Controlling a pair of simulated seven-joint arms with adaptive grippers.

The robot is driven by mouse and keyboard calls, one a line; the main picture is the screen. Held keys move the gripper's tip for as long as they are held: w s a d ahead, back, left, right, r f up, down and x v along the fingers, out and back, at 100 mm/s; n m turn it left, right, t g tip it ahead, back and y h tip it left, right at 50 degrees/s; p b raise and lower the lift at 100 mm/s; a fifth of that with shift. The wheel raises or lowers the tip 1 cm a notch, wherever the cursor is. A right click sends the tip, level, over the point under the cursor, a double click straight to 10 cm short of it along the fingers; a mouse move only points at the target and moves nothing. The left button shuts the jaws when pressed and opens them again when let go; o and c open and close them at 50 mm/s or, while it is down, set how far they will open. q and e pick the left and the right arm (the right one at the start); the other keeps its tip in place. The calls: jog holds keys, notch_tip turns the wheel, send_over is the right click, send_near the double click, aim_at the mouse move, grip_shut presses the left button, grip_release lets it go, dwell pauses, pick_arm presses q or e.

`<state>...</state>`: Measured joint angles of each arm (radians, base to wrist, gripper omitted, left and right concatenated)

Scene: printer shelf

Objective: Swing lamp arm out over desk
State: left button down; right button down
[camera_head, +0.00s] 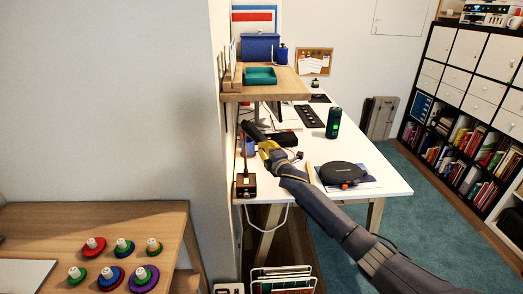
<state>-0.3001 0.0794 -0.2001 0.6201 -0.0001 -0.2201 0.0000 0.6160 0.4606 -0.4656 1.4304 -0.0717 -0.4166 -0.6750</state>
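The lamp appears as a brown block-like base (245,187) at the left edge of the white desk (375,180), with a thin dark post rising from it along the wall. The lamp's upper arm is hard to make out behind my gripper. My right arm comes in from the lower right over the desk. My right gripper (250,131), dark with a yellow part at the wrist, reaches to the lamp post's upper end. Whether its fingers touch or hold the lamp is too small to tell. My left gripper is not in view.
A green-dark can (333,122) and a round black device (343,173) stand on the desk. The desk's right side is clear.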

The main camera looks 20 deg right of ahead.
jog(key=shift+w+d, duration=0.5)
jog(key=shift+d, duration=0.25)
jog(key=shift+w, duration=0.1)
